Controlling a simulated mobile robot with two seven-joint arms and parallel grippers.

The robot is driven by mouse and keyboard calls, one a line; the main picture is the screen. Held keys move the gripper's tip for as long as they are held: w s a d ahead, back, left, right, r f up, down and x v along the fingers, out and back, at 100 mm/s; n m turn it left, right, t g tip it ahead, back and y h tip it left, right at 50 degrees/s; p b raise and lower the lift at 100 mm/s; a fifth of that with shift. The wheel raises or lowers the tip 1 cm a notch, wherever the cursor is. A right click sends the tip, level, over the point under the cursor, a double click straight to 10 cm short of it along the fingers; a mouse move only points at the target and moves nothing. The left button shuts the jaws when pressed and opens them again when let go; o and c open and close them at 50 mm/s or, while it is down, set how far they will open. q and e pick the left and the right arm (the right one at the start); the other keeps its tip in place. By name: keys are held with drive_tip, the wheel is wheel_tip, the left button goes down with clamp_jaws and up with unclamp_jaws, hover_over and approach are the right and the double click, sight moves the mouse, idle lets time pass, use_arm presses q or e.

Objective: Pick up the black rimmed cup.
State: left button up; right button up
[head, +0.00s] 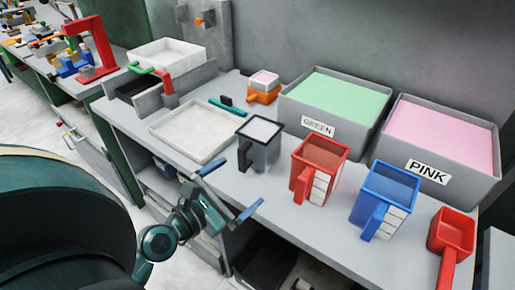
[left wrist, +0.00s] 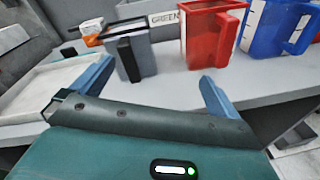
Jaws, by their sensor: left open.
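The black rimmed cup (head: 264,147) stands upright on the grey worktop, grey-sided with a dark rim and a black handle toward me. In the left wrist view the cup (left wrist: 144,58) stands ahead, beyond the fingertips and toward the left finger. My left gripper (head: 232,190) is open and empty in front of the bench edge, its blue fingers apart and clear of the cup. In the left wrist view, my left gripper (left wrist: 156,73) shows its fingers spread wide. My right gripper is not in view.
A red jug (head: 318,165), a blue jug (head: 387,192) and a red scoop (head: 455,228) stand to the cup's right. GREEN (head: 290,121) and PINK (head: 397,165) bins stand behind. A shallow white tray (head: 165,127) lies left of the cup.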

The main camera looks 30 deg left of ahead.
sight(250, 141)
use_arm(q)
drive_tip(key=w+a+n+y, duration=0.1)
drive_tip(key=w+n, duration=0.1)
drive_tip(key=w+a+r+n+t+p, duration=0.1)
drive_tip(key=w+n, duration=0.1)
drive_tip(key=w, duration=0.1)
drive_tip(key=w+a+n+y+p, duration=0.1)
drive_tip(key=w+a+n, duration=0.1)
drive_tip(key=shift+w+r+y, duration=0.15)
drive_tip(key=shift+r+y, duration=0.15)
drive_tip(key=shift+r, duration=0.05)
drive_tip(key=shift+w+f, duration=0.1)
drive_tip(key=shift+w, duration=0.4)
drive_tip(key=w+p, duration=0.1)
drive_tip(key=w, duration=0.3)
drive_tip(key=shift+w, duration=0.55)
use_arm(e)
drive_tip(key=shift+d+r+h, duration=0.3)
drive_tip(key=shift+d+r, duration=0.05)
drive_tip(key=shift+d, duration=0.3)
use_arm(q)
drive_tip(key=shift+c, duration=0.2)
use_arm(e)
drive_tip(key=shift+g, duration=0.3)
